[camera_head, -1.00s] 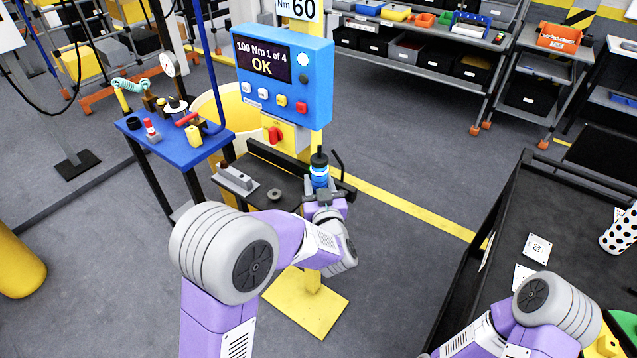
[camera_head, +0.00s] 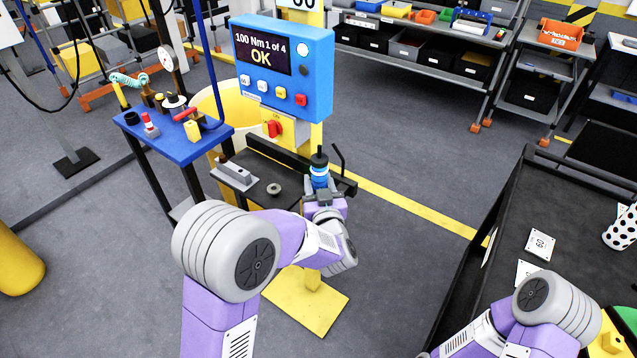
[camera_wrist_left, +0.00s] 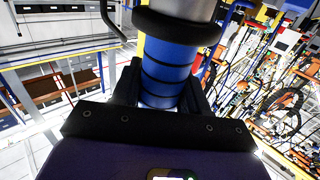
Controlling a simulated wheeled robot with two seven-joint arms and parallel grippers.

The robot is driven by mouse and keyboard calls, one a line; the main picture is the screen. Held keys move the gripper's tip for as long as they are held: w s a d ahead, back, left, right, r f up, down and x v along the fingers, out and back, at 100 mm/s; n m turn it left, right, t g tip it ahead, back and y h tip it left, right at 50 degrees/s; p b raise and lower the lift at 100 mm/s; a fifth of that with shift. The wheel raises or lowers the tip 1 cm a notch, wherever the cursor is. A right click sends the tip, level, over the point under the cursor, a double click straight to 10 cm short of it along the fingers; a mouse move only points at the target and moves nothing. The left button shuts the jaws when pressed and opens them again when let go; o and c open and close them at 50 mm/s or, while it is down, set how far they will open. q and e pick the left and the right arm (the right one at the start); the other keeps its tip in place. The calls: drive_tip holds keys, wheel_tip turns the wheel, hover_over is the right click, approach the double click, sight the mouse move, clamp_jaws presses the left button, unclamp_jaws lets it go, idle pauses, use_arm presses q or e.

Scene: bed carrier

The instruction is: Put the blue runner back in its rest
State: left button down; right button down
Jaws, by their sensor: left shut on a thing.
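The blue runner (camera_head: 319,176) is an upright blue cylinder with dark bands and a black top, beside the dark work shelf of the torque stand. My left gripper (camera_head: 322,192) is shut around its lower part. In the left wrist view the runner (camera_wrist_left: 168,72) stands between the dark fingers (camera_wrist_left: 160,98), with a black collar and grey metal above the blue. A thin black hooked rod (camera_head: 339,158) rises just right of the runner. I cannot tell which part is its rest, or whether the runner touches anything below. My right arm shows at the bottom right; its gripper is out of view.
The blue screen box (camera_head: 283,68) reads "100 Nm 1 of 4 OK". The dark shelf (camera_head: 262,172) carries a grey block (camera_head: 237,173) and a ring (camera_head: 273,188). A blue side table (camera_head: 180,150) holds small tools. A black table (camera_head: 500,250) stands at right.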

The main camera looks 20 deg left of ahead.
use_arm(q)
drive_tip(key=shift+f+b, duration=0.75)
drive_tip(key=shift+f, duration=0.15)
drive_tip(key=c, duration=0.5)
unclamp_jaws()
drive_tip(key=shift+f, duration=0.15)
drive_tip(key=v, duration=0.7)
drive_tip(key=shift+s+p, duration=0.25)
drive_tip(key=shift+p, duration=0.2)
drive_tip(key=shift+d, duration=0.15)
